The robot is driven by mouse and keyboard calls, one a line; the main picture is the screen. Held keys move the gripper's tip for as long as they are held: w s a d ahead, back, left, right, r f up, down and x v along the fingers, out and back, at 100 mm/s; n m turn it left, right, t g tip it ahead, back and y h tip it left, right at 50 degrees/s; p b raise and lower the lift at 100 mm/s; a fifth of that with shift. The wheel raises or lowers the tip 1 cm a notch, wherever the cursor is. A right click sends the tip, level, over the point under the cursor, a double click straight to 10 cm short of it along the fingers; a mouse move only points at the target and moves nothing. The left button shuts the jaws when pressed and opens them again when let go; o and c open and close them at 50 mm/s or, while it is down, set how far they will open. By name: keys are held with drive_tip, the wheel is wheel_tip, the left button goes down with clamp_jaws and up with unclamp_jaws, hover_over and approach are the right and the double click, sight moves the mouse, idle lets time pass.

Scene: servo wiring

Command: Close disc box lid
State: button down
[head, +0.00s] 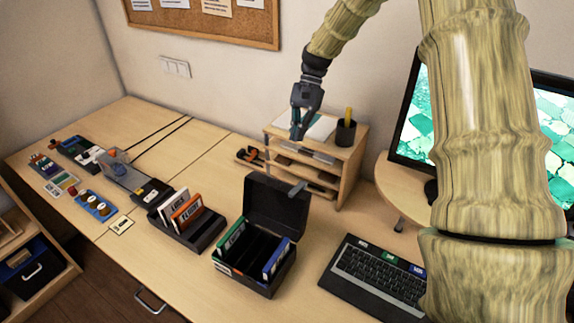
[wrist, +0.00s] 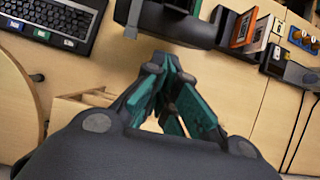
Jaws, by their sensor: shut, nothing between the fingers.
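The black disc box (head: 243,276) stands on the desk in the head view. Its lid (head: 277,205) is open and stands upright at the box's back edge. Discs with white, green and blue edges stand in the box. Part of the black box shows at the top of the wrist view (wrist: 180,22). My gripper (head: 297,136) is shut and empty, with its fingers pointing down. It is in the air behind the lid, by the wooden organizer, apart from the box. Its teal fingers (wrist: 165,85) show in the wrist view.
A wooden organizer (head: 350,158) with a black pen cup (head: 345,133) stands close to my gripper. A black disc rack (head: 205,236) stands left of the box, a keyboard (head: 372,275) right of it. A monitor (head: 404,125) stands at the right.

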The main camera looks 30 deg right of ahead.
drive_tip(key=s+a+f+p, duration=0.4)
drive_tip(key=a+f+p, duration=0.1)
drive_tip(key=a+f, duration=0.2)
drive_tip(key=shift+a+f, duration=0.2)
drive_tip(key=shift+f, duration=0.3)
drive_tip(key=shift+s+a+r, duration=0.1)
drive_tip(key=shift+a+r, duration=0.05)
idle(0.3)
